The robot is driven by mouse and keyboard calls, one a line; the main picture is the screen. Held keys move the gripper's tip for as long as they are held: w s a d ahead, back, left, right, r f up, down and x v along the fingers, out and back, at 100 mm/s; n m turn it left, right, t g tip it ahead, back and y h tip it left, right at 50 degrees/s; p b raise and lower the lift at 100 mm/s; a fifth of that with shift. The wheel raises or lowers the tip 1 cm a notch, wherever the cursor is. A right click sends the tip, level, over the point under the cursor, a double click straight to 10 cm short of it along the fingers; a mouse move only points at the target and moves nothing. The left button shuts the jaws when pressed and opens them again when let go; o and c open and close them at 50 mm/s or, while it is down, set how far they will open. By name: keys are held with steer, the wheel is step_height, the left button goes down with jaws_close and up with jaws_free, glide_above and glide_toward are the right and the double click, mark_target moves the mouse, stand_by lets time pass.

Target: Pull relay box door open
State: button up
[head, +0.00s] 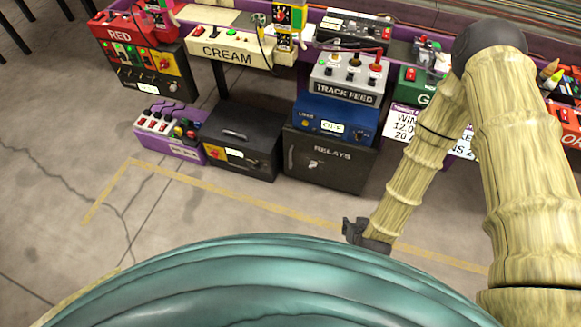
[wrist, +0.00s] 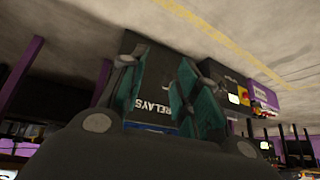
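The relay box (head: 330,158) is a dark grey box marked RELAYS, standing on the floor under the blue unit. Its door faces me and looks shut, with an upright handle (head: 291,157) near its left edge and a small light fitting near the middle. In the wrist view the box (wrist: 158,78) appears upside down between my fingers. My gripper (head: 356,230) is low, in front and to the right of the box, apart from it in the head view. In the wrist view my gripper (wrist: 154,72) has its two green-padded fingers spread, with nothing seen held.
A black case (head: 243,140) and a purple control box (head: 170,132) stand left of the relay box. The blue unit (head: 336,118) and the TRACK FEED panel (head: 346,92) sit above it. A white sign (head: 402,122) hangs at right. Floor in front is clear, with yellow tape.

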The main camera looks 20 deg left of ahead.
steer(key=w+a+f+t+y+b, duration=0.1)
steer(key=w+a+f+t+b, duration=0.2)
steer(key=w+a+f+b, duration=0.35)
steer(key=w+a+f+t+y+b, duration=0.1)
steer(key=w+a+f+t+b, duration=0.1)
steer(key=w+a+f+b, duration=0.45)
steer(key=t+h+b, duration=0.1)
steer(key=t+b, duration=0.5)
steer(key=b, duration=0.8)
glide_toward(290, 159)
steer(key=shift+m, duration=0.3)
steer(key=shift+w+a+f+b, duration=0.1)
steer(key=shift+w+a+b, duration=0.2)
steer(key=shift+w+b, duration=1.05)
steer(key=shift+w+a+f+b, duration=0.1)
steer(key=shift+w+a+b, duration=0.35)
steer(key=shift+w, duration=1.7)
steer(key=shift+w+a+f+b, duration=0.1)
steer(key=shift+w+a+b, duration=0.1)
steer(key=shift+w+b, duration=1.15)
steer(key=shift+w+p, duration=0.35)
steer(key=shift+p, duration=0.05)
jaws_close()
